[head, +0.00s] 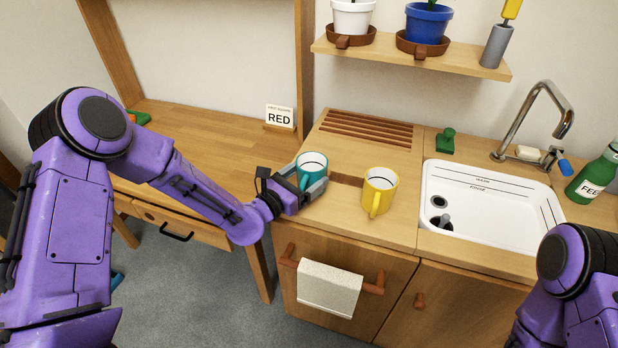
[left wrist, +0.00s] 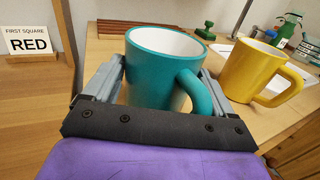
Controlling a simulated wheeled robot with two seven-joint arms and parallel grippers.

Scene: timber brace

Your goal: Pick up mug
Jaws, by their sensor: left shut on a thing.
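A teal mug (head: 311,165) with a white inside is on the left part of the wooden counter. My left gripper (head: 312,187) is shut on it, with one finger on each side. In the left wrist view the teal mug (left wrist: 160,72) is upright between the fingers, its handle toward the lower right. I cannot tell whether its base touches the counter. A yellow mug (head: 380,186) stands upright to its right, apart from the gripper; it also shows in the left wrist view (left wrist: 250,70). My right gripper is out of view; only part of that arm shows at lower right.
A white sink (head: 480,232) with a faucet (head: 545,115) lies to the right. A green bottle (head: 597,175) stands beyond it. A sign reading RED (head: 279,117) stands on the wooden desk at left. A shelf with pots hangs above. A towel (head: 330,288) hangs on the cabinet front.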

